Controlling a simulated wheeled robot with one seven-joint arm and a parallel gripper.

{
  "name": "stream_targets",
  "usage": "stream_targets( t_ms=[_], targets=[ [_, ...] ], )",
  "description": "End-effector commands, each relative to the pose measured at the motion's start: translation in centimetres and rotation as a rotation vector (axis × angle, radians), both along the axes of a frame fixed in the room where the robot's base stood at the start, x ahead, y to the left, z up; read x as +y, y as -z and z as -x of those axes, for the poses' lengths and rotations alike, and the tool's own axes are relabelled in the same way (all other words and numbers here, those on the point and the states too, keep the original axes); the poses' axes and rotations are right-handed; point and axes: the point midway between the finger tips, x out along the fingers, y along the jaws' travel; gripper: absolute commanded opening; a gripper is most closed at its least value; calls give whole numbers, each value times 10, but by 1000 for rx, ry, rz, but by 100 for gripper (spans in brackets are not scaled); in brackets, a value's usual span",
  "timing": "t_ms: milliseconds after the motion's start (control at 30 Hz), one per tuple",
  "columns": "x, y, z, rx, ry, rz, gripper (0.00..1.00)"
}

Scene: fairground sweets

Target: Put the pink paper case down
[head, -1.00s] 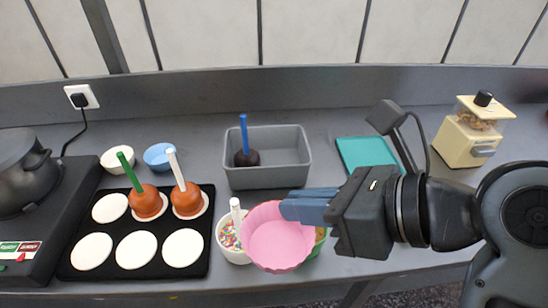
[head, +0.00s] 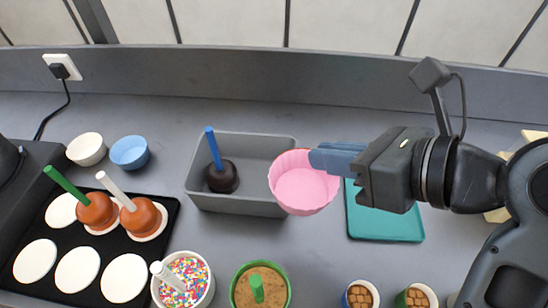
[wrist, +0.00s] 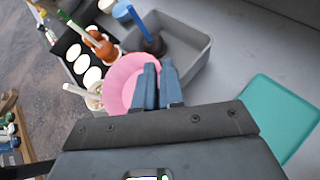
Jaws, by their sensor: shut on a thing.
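The pink paper case (head: 304,190) is a wide fluted cup, seen in the head view just right of the grey bin. My gripper (head: 318,160) is shut on its right rim and holds it up in the air, opening upward. In the wrist view the pink case (wrist: 122,82) shows beside the blue fingers (wrist: 157,85), partly hidden by them. In the head view it overlaps the bin's right end and the left edge of the teal board.
A grey bin (head: 240,207) holds a dark apple (head: 222,177) on a blue stick. A teal board (head: 385,222) lies bare at right. A sprinkle bowl (head: 183,280), a green bowl (head: 261,286) and a black tray (head: 160,215) with caramel apples stand nearer. Grey counter between is clear.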

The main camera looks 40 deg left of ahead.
Motion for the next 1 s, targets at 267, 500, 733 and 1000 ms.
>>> stream_targets(
  t_ms=[267, 500, 733, 1000],
  targets=[
    [56, 35, -18, 3, -3, 1, 0],
    [89, 56, -31, 1, 0, 0, 0],
    [94, 68, -32, 3, 1, 1, 0],
    [93, 100, -32, 2, 1, 0, 0]
  ],
)
